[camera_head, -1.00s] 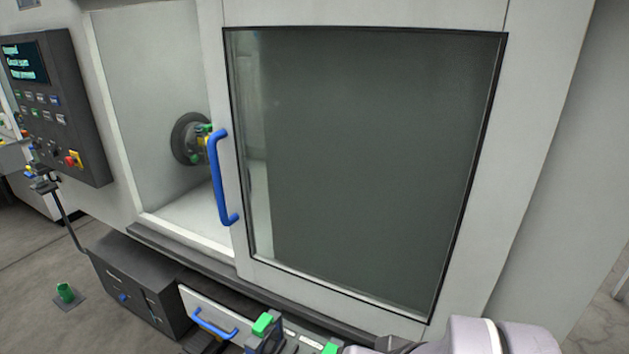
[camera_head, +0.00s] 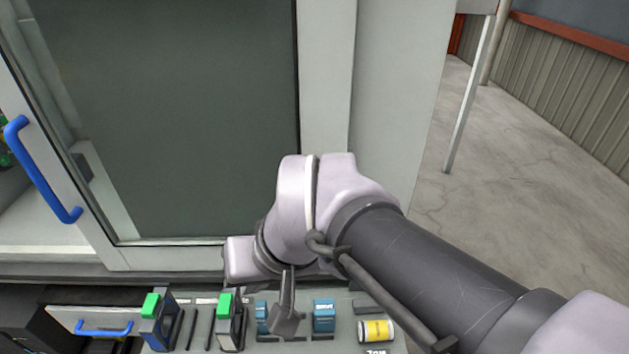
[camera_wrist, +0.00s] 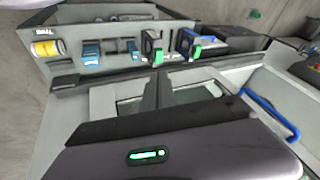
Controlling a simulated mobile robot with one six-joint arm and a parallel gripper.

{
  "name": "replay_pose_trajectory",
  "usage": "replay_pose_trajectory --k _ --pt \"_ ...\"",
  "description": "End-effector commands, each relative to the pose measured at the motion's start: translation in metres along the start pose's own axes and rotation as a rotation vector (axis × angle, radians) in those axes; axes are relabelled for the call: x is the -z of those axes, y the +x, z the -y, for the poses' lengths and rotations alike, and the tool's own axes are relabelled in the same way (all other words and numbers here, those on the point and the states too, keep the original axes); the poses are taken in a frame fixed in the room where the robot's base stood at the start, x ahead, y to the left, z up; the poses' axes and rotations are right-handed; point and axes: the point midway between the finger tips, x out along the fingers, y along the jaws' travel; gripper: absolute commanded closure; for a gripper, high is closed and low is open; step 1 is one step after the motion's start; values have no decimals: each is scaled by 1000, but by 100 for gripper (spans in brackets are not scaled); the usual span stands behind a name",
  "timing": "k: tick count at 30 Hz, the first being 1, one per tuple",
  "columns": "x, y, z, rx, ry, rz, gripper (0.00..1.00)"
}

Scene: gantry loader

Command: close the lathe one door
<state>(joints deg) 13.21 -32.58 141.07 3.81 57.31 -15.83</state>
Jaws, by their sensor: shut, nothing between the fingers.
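The lathe door (camera_head: 328,90) is a light grey sliding panel with a large dark window. Its blue bar handle (camera_head: 40,170) is on its left edge, and an opening into the pale machine interior shows left of it. The door stands open. The blue handle also shows in the wrist view (camera_wrist: 270,112), at the right. My gripper (camera_wrist: 152,94) is shut and empty, and does not touch the handle. In the head view my arm's wrist is in front of the door's lower right part, well right of the handle; the fingertips are hard to make out there.
Below the door is a tray (camera_head: 395,343) holding green-topped holders (camera_head: 228,320), blue blocks (camera_head: 323,315) and a yellow-labelled can (camera_head: 376,331). A drawer with a blue handle (camera_head: 105,328) is at lower left. Open concrete floor (camera_head: 420,210) lies to the right.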

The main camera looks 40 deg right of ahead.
Motion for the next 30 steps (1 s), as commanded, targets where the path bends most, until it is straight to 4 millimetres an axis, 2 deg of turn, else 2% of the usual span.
replay_pose_trajectory --k 1,2,3,5,6,9,12,14,16,20,30 --pt "34 -11 -19 -15 40 26 100" --pt "54 -13 -36 -12 53 36 100" --pt "79 -16 -63 -3 70 42 100" --pt "111 -21 -113 21 95 32 100" --pt "126 -24 -151 38 109 14 100" --pt "140 -34 -240 70 135 -57 100" --pt "136 -39 -299 78 143 -120 100" --pt "133 -40 -316 79 142 -141 100" --pt "132 -36 -323 79 138 -151 100" --pt "134 -14 -322 80 135 -148 100" --pt "144 60 -316 80 134 -146 100"
